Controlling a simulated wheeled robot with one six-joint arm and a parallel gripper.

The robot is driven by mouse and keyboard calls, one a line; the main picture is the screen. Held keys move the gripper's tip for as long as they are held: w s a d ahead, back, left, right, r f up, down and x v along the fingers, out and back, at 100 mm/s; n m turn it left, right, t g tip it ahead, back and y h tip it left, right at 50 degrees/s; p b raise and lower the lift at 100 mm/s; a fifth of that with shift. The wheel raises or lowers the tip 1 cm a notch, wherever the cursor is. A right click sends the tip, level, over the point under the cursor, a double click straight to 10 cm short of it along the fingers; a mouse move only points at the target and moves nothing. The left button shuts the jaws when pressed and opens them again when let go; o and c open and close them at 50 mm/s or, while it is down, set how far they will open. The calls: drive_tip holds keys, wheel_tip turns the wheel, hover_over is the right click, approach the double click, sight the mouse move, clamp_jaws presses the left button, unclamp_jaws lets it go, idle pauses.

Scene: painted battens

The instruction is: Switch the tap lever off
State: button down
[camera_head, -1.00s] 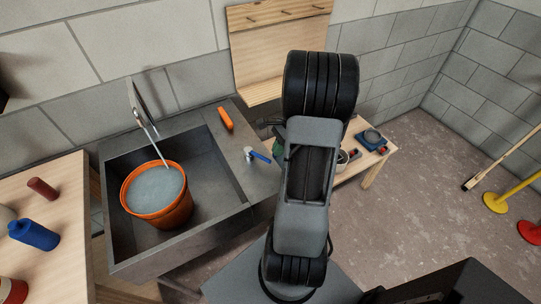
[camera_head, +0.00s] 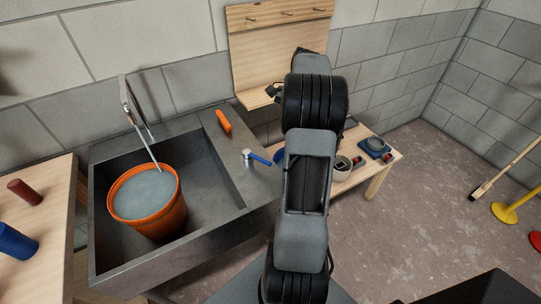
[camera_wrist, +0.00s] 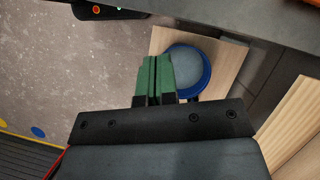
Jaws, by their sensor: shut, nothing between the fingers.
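The tap lever (camera_head: 259,159) is a small blue handle on a white and metal valve body (camera_head: 247,155), on the grey counter right of the sink basin. It points right and slightly toward the viewer. The metal tap spout (camera_head: 138,112) stands at the back left, with a thin pale stream below it running into an orange bucket (camera_head: 150,220) filled with greyish water. My gripper (camera_wrist: 155,62) shows in the wrist view with green fingers shut and empty, over the low bench. The arm mostly hides it in the head view. The lever is not seen in the wrist view.
A blue round dish (camera_wrist: 205,86) sits on the wooden bench (camera_wrist: 232,54) beyond my fingers. An orange object (camera_head: 223,121) lies on the counter (camera_head: 206,116) behind the lever. A pegged wooden board (camera_head: 272,55) is on the wall. Red and blue cylinders lie on the left table (camera_head: 50,207).

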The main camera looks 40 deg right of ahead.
sight(265, 162)
drive_tip(key=a+f, duration=0.2)
drive_tip(key=s+a+f, duration=0.1)
drive_tip(key=a+f, duration=0.2)
drive_tip(key=a+f+p, duration=0.1)
drive_tip(key=a+f, duration=0.1)
drive_tip(key=shift+s+a+f, duration=0.25)
drive_tip(key=shift+s+f, duration=0.15)
drive_tip(key=shift+s+a, duration=0.1)
drive_tip(key=shift+a, duration=0.45)
drive_tip(key=a+m+t, duration=0.1)
drive_tip(key=m, duration=0.1)
drive_tip(key=s+a+m+p, duration=0.1)
drive_tip(key=shift+s+a+r+m+t, duration=0.1)
drive_tip(key=shift+a+r+m+t, duration=0.05)
drive_tip(key=shift+a+m+t, duration=0.25)
drive_tip(key=shift+a+m, duration=0.2)
drive_tip(key=shift+m, duration=0.3)
